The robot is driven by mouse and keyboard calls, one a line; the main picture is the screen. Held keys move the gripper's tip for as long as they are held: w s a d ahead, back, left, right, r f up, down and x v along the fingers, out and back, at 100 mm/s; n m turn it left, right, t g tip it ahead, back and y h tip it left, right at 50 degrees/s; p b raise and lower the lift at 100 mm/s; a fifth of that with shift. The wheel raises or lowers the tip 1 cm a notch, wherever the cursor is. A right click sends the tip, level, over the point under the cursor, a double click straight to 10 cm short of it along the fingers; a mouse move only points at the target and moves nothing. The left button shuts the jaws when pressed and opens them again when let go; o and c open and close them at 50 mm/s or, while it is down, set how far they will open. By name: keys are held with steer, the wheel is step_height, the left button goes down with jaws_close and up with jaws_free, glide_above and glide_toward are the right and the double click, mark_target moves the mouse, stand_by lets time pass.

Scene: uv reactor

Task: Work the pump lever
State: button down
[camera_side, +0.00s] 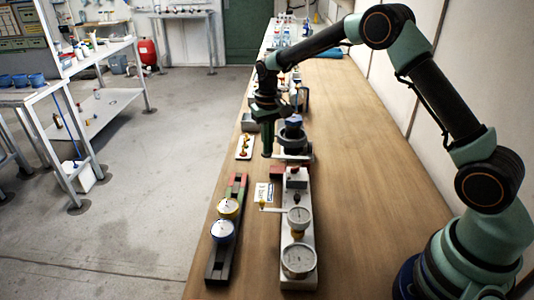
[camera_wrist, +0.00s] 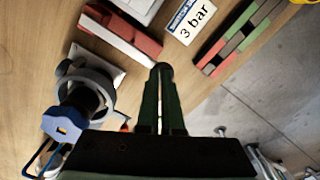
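In the wrist view a pale bar (camera_wrist: 120,42), which looks like the pump lever, runs along a red block (camera_wrist: 130,30) towards my fingertips. Its end meets a dark rounded tip just at my fingers; I cannot tell if they touch. My gripper (camera_wrist: 162,75) has its two green fingers close together, with only a thin slit between them, and nothing clearly held. In the side view my gripper (camera_side: 267,150) points down beside the round grey fitting (camera_side: 293,137), behind the red block (camera_side: 276,172). The far side of the bar is hidden.
A grey plate with gauges (camera_side: 298,260) stands in front. A dark rail with yellow and blue gauges (camera_side: 223,231) lies to its left. A "3 bar" card (camera_side: 264,193) lies between. A blue-topped valve (camera_wrist: 68,128) is close left of the fingers. Bench to the right is clear.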

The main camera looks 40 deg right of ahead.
steer(key=shift+s+f, duration=0.1)
steer(key=shift+f, duration=0.5)
steer(key=shift+r, duration=2.45)
steer(key=shift+f, duration=0.2)
steer(key=shift+f, duration=2.3)
steer(key=shift+r, duration=2.5)
steer(key=shift+f, duration=0.1)
